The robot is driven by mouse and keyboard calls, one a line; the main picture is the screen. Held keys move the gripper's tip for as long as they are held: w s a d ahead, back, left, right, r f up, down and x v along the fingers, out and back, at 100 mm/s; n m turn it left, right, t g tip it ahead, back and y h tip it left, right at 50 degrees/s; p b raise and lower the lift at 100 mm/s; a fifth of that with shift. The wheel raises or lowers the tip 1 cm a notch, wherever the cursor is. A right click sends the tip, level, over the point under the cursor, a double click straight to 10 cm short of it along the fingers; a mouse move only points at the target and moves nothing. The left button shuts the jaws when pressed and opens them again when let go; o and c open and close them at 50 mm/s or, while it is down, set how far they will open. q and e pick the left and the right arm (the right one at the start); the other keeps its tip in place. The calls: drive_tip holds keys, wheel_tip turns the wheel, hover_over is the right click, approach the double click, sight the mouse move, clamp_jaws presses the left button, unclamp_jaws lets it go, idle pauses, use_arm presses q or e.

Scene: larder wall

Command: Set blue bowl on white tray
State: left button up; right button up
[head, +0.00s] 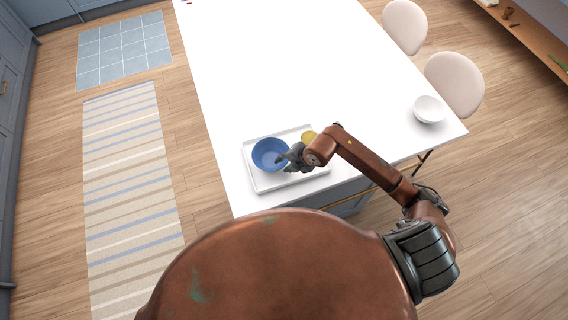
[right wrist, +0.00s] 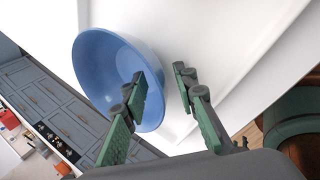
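The blue bowl (head: 270,155) sits on the left part of the white tray (head: 262,186) near the front edge of the table, and appears upright. My right gripper (head: 284,159) is at the bowl's right side. In the right wrist view the blue bowl (right wrist: 103,70) fills the left of the picture. My right gripper (right wrist: 162,76) is open there, with one finger over the bowl's inside and the other outside its rim. The rim lies between the fingers with a visible gap. My left gripper is not in view.
A yellow item (head: 309,136) stands on the tray's back right, partly hidden by my right arm. A white bowl (head: 429,109) stands at the table's right corner. Two chairs (head: 455,82) line the right side. The table's (head: 280,60) middle and back are mostly clear.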

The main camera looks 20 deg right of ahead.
drive_tip(key=v, duration=1.2)
drive_tip(key=shift+b, duration=0.4)
drive_tip(key=shift+d, duration=0.1)
